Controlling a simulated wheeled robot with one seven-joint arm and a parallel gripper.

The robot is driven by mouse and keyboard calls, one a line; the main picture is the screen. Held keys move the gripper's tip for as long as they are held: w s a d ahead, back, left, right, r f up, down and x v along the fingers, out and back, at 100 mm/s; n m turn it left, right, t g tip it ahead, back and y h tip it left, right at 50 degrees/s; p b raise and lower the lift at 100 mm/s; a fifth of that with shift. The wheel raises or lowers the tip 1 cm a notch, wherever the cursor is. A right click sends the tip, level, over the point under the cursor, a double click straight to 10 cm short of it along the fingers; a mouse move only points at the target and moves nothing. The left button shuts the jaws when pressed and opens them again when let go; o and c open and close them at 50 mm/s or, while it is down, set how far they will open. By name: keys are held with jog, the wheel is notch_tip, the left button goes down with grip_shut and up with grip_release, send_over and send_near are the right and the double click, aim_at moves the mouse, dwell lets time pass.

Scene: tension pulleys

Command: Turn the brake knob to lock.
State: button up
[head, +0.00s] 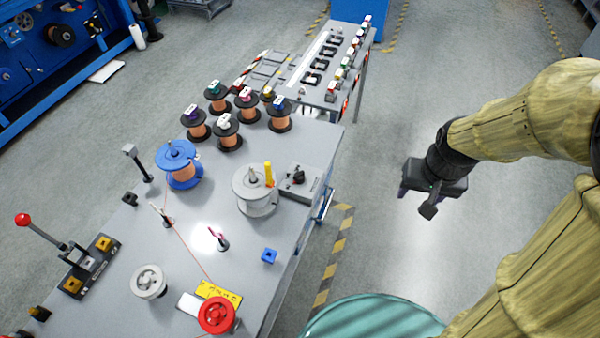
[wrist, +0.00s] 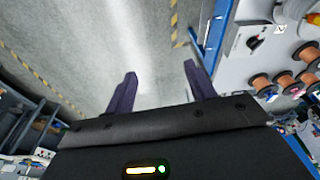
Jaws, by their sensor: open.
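A black knob (head: 298,177) sits on a grey box (head: 309,184) at the right edge of the grey table, beside a white spool. In the wrist view the knob (wrist: 254,43) shows at the upper right, on a pale panel with small markings too small to read. It looks like the brake knob. My gripper (head: 428,207) is in the air to the right of the table, well apart from the knob. In the wrist view its two dark fingers (wrist: 161,85) are spread with nothing between them, over bare floor.
The white spool (head: 256,193) and a yellow upright peg (head: 269,174) stand just left of the box. Several copper-wire spools (head: 227,131) stand behind. The floor between table and gripper is clear.

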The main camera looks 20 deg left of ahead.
jog(key=w+a, duration=0.6)
jog(key=w, duration=0.1)
jog(key=n+g+b, duration=0.1)
jog(key=n+g, duration=0.1)
jog(key=n, duration=0.1)
send_over(299, 173)
notch_tip(299, 173, down, 6)
jog(key=shift+f, duration=0.2)
notch_tip(299, 173, down, 17)
jog(key=shift+f+p, duration=0.2)
jog(key=shift+p, duration=0.9)
jog(key=shift+c, duration=0.4)
